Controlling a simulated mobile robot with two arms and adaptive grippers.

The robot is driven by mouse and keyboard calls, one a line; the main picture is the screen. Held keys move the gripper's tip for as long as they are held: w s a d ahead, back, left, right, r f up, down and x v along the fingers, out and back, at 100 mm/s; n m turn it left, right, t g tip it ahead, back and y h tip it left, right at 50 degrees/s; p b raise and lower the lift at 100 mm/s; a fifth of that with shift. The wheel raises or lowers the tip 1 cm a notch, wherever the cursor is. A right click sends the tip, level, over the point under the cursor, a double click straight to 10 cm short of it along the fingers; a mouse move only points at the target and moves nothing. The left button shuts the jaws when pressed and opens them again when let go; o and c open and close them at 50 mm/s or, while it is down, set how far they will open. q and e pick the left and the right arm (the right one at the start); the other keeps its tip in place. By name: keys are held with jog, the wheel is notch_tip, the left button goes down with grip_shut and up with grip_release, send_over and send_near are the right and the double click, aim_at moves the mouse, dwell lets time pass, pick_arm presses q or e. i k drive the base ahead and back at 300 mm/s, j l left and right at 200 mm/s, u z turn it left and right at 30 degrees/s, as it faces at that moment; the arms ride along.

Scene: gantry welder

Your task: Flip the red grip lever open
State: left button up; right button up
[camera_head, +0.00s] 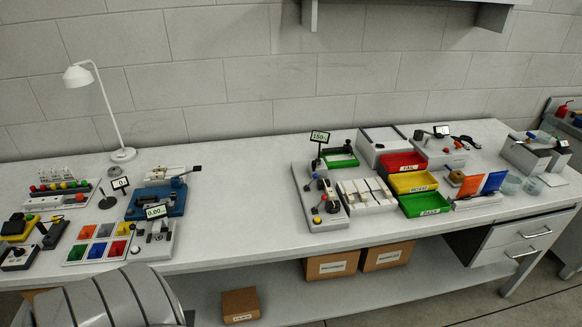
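A grey welder-like station (325,218) stands on the bench right of the picture's middle, with a small display (320,136) on a post at its back. Neither of my grippers is in view.
Left of the station the bench (245,207) is clear, up to a blue fixture (158,199). A white block tray (365,195) and red, yellow and green bins (425,202) stand close on its right. A lamp (122,155) stands at the back left. A wall shelf (400,5) hangs above.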

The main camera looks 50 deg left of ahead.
aim_at(324, 198)
jog(key=u, duration=1.2)
